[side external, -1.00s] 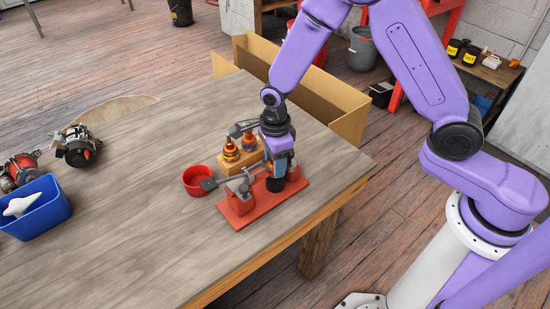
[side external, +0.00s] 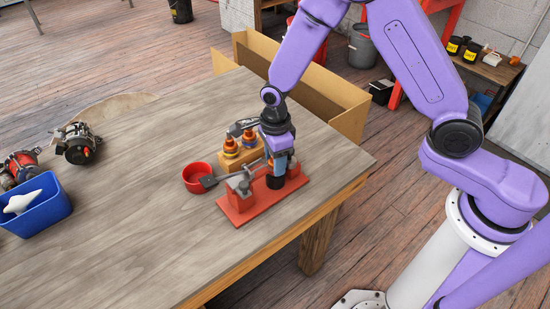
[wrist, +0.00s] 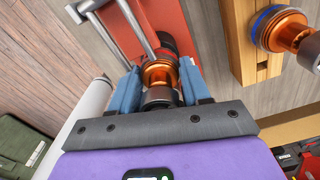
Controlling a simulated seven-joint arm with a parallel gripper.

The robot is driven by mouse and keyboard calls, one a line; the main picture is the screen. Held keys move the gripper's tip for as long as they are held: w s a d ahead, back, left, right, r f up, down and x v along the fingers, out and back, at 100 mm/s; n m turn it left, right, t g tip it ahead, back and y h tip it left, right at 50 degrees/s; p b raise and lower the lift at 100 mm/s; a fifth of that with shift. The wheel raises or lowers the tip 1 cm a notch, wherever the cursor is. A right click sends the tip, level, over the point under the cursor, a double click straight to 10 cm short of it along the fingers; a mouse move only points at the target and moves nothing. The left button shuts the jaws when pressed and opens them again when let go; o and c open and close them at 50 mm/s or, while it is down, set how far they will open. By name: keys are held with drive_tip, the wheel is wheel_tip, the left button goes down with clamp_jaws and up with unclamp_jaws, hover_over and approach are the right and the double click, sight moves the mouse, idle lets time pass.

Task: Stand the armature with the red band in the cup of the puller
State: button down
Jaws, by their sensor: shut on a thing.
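My gripper (wrist: 160,84) is shut on a copper-coloured armature (wrist: 160,72), held between its two blue fingers. The wrist view does not clearly show a red band on it. The puller (side external: 239,202) has a red base, a grey arm and a dark cup (side external: 275,182). My gripper (side external: 281,163) is low over the right part of the puller and hides much of the armature in the side view. In the wrist view, a dark round part (wrist: 168,42) shows just beyond the armature. I cannot tell whether the armature is seated in the cup.
A wooden block (wrist: 239,45) beside the puller holds armatures, one with a blue band (wrist: 272,29). A red bowl (side external: 197,179) stands left of the puller. A blue bin (side external: 40,207) and alternators (side external: 76,146) are at the left. A cardboard box (side external: 308,91) stands behind the table.

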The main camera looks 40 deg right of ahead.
drive_tip(key=shift+f, duration=0.1)
idle(0.3)
drive_tip(key=shift+c, duration=2.2)
unclamp_jaws()
drive_tip(key=shift+r, duration=4)
